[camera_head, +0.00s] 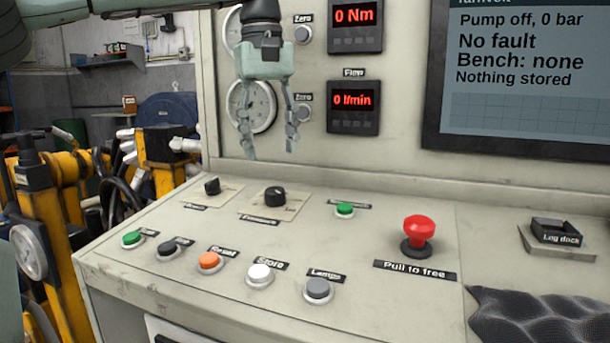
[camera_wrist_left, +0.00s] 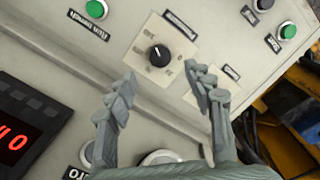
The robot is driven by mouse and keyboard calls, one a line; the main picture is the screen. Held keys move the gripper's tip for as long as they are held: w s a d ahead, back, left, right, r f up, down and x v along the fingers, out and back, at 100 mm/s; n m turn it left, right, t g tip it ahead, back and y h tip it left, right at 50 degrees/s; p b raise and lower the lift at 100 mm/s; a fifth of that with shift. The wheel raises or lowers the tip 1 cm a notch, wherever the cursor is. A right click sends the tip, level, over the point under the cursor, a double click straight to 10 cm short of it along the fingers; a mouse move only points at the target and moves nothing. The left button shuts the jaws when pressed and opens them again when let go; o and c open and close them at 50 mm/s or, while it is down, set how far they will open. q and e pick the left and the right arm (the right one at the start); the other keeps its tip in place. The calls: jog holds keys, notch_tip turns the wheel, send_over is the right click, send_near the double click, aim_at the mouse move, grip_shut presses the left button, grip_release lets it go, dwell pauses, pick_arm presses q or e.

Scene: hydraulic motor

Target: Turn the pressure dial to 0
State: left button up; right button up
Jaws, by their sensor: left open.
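The pressure dial is a black knob (camera_head: 275,197) on a pale square plate on the sloping panel. It also shows in the left wrist view (camera_wrist_left: 160,55), with a small light pointer mark and markings around it too small to read. My left gripper (camera_head: 271,150) is open and empty, its fingers hanging down above and behind the dial, apart from it. In the left wrist view its two fingers (camera_wrist_left: 161,78) are spread, with the dial showing beyond the gap between them. My right gripper is in neither view.
A smaller black knob (camera_head: 212,186) sits left of the dial. A green button (camera_head: 344,209) is to its right, and a red mushroom button (camera_head: 419,230) farther right. Several buttons line the front. The screen (camera_head: 520,80) reads "Pump off, 0 bar". The upright panel with gauges stands behind.

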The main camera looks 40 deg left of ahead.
aim_at(275, 190)
pick_arm(q)
jog(key=shift+w, duration=0.1)
jog(key=shift+f, duration=0.25)
notch_tip(275, 190, down, 6)
jog(key=shift+d+f, duration=0.1)
jog(key=shift+w+f, duration=0.1)
jog(key=shift+f, duration=0.35)
jog(key=shift+c, duration=1.4)
jog(key=c, duration=0.9)
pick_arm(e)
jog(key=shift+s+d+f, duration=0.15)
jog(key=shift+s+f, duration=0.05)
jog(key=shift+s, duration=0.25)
